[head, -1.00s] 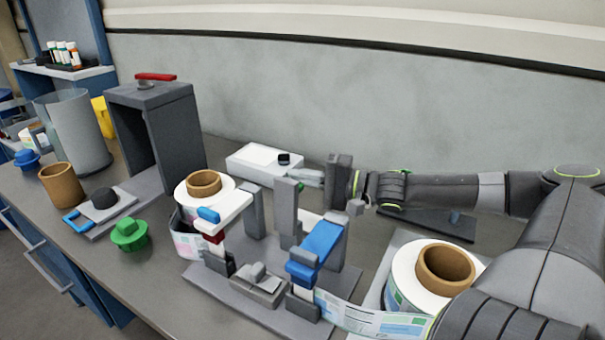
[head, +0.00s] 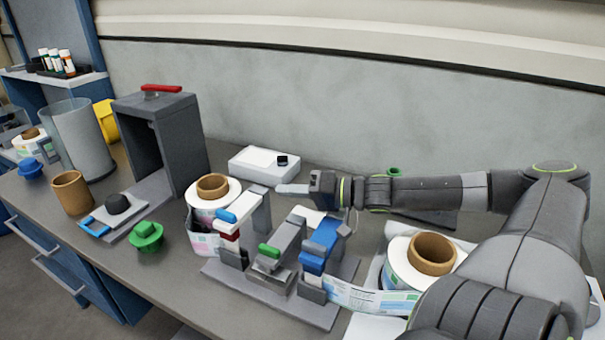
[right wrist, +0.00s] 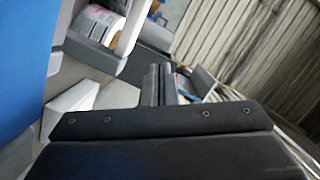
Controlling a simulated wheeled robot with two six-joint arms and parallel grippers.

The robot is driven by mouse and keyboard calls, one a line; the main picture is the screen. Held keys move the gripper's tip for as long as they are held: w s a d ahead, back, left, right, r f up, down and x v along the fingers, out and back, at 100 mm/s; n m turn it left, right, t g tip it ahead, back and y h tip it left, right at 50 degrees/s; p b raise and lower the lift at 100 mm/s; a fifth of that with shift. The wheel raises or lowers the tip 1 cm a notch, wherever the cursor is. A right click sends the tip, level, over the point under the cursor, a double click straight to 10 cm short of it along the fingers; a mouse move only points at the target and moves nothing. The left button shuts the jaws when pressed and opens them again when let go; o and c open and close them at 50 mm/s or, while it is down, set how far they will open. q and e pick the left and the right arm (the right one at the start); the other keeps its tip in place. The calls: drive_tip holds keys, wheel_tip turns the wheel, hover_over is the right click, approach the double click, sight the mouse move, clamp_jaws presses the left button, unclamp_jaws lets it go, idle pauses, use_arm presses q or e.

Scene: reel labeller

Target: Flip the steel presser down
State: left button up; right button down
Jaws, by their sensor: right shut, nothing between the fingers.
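The steel presser (head: 287,238) is a grey bar with a green tip on the labeller base (head: 245,288). In the head view it lies tilted down toward the front, its green end over the small steel block (head: 268,277). My right gripper (head: 288,189) comes in from the right, behind the presser and apart from it. Its fingers are shut and empty, pointing left. In the right wrist view the two fingertips (right wrist: 160,84) lie close together with nothing between them. My left gripper is not in view.
A blue-topped arm (head: 322,240) stands right of the presser and a white arm (head: 238,210) left of it. Label reels stand at the left (head: 213,198) and right (head: 420,262). A white box (head: 262,165) is behind. A grey arch (head: 165,135) stands at the left.

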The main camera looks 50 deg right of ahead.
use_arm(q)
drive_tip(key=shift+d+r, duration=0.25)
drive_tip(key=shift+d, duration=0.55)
use_arm(e)
drive_tip(key=shift+s+a+f+n, duration=0.1)
drive_tip(key=shift+s+a+n, duration=0.1)
drive_tip(key=shift+a+n, duration=0.45)
use_arm(q)
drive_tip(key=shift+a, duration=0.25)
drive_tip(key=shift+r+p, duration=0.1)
drive_tip(key=shift+p, duration=0.2)
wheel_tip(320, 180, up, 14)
drive_tip(key=p, duration=1.3)
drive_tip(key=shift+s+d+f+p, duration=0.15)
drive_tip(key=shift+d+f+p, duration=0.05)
drive_tip(key=shift+p, duration=0.1)
use_arm(e)
drive_tip(key=s+d+r, duration=0.2)
drive_tip(key=s+r, duration=0.4)
drive_tip(key=s, duration=0.3)
drive_tip(key=shift+s+d+r, duration=0.15)
drive_tip(key=shift+d, duration=0.1)
